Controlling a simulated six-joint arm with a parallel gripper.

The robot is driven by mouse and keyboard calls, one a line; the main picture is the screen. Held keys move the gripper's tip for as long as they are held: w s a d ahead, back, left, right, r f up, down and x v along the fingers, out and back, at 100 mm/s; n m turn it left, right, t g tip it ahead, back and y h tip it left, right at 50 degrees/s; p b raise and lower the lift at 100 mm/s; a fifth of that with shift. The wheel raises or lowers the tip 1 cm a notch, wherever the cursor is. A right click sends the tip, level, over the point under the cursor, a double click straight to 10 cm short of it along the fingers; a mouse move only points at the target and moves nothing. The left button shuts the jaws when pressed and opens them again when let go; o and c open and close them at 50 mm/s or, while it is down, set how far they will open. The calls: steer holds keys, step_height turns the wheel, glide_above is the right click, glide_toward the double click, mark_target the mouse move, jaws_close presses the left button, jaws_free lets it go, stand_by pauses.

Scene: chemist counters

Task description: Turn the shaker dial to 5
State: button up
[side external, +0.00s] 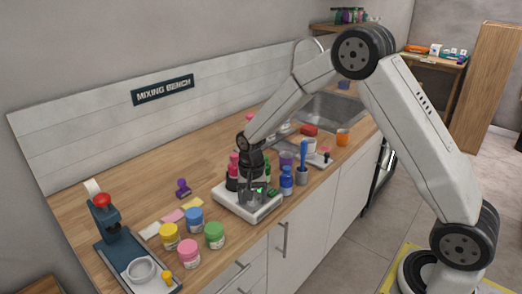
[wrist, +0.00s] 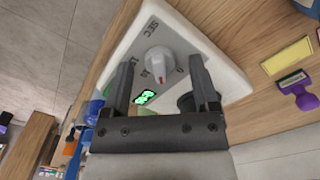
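The shaker (side external: 240,210) is a low white box on the wooden counter in the side external view; its grey panel and pale rim (wrist: 228,72) fill the middle of the wrist view. The shaker dial (wrist: 160,60) is a round light grey knob with a red mark on its lower side. Small numbers surround it; the exact setting is hard to read. My gripper (wrist: 161,64) is open, one finger on each side of the dial, with visible gaps. In the side external view my gripper (side external: 258,186) is over the shaker and hides much of its top.
A green-lit display (wrist: 145,97) sits beside the dial. A blue bottle (side external: 286,182) stands right of the shaker. Several colored jars, including a green one (side external: 214,235), stand to the left. A purple-handled stamp (side external: 183,188) is behind them. A sink (side external: 332,108) lies farther back.

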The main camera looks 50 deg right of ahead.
mark_target(256, 205)
steer(key=shift+r, duration=0.1)
steer(key=shift+r, duration=3.8)
steer(key=shift+s, duration=0.1)
steer(key=s+f+n+t, duration=0.1)
steer(key=s+n, duration=0.3)
steer(key=s, duration=0.5)
steer(key=s+a+n+t, duration=0.1)
steer(key=s+n, duration=0.4)
steer(key=s, duration=0.4)
steer(key=shift+a+f+t, duration=0.25)
steer(key=shift+f+t, duration=0.05)
steer(key=shift+f, duration=0.05)
